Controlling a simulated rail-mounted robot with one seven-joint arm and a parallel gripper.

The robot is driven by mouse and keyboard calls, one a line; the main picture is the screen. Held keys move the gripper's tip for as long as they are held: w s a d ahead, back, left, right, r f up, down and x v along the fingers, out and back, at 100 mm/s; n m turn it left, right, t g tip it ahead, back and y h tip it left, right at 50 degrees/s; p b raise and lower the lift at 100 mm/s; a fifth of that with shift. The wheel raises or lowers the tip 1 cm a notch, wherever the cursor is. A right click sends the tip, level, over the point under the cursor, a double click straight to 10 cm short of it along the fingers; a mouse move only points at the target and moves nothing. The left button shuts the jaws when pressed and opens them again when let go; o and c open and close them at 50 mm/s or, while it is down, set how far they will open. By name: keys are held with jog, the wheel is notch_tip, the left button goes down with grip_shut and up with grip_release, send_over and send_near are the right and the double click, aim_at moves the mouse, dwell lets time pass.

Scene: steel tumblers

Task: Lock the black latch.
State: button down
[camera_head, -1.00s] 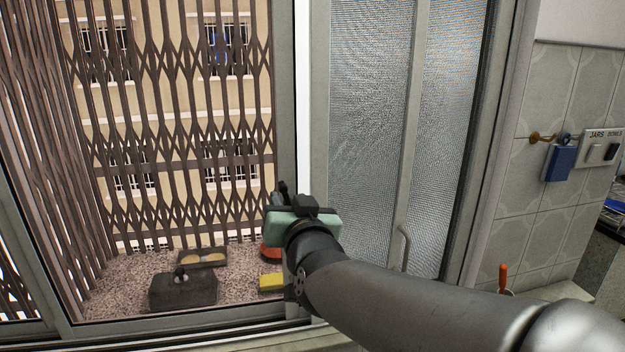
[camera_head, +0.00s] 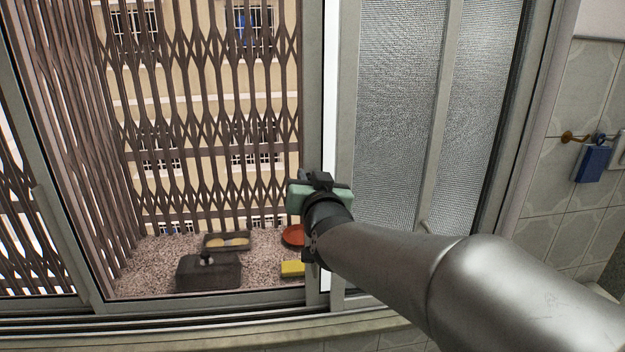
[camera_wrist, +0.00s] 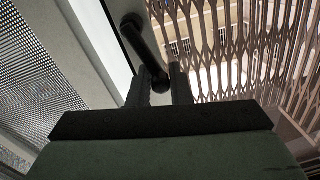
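The black latch (camera_wrist: 143,45) is a dark handle on the grey window frame. It slants from upper left down to the right in the wrist view. My gripper (camera_wrist: 162,74) has its two dark fingers on either side of the latch's lower end. The gap looks filled by that end; whether both fingers press on it cannot be told. In the head view my gripper (camera_head: 311,180), with its green body, is at the window's upright frame. The latch cannot be made out there, hidden by the gripper and arm.
A frosted glass panel (camera_head: 400,110) stands right of the frame, and a brown folding grille (camera_head: 200,130) lies beyond the window. On the speckled sill are a dark box (camera_head: 208,272), a tray (camera_head: 227,241), a yellow block (camera_head: 292,268) and a red-orange object (camera_head: 293,235).

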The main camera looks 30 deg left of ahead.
jog(key=shift+s+a+f, duration=0.1)
jog(key=shift+f, duration=0.05)
jog(key=shift+f+b, duration=0.2)
jog(key=shift+b, duration=0.4)
jog(key=b, duration=0.1)
jog(key=m+b, duration=0.1)
jog(key=b, duration=0.1)
jog(key=shift+w+d+f, duration=0.2)
jog(key=shift+d, duration=0.05)
jog(key=m+b, duration=0.2)
jog(key=b, duration=0.1)
jog(key=shift+w+d+r, duration=0.2)
jog(key=shift+w+r, duration=0.05)
jog(key=shift+r, duration=0.15)
jog(key=c, duration=1.4)
grip_release()
jog(key=shift+d+r, duration=0.1)
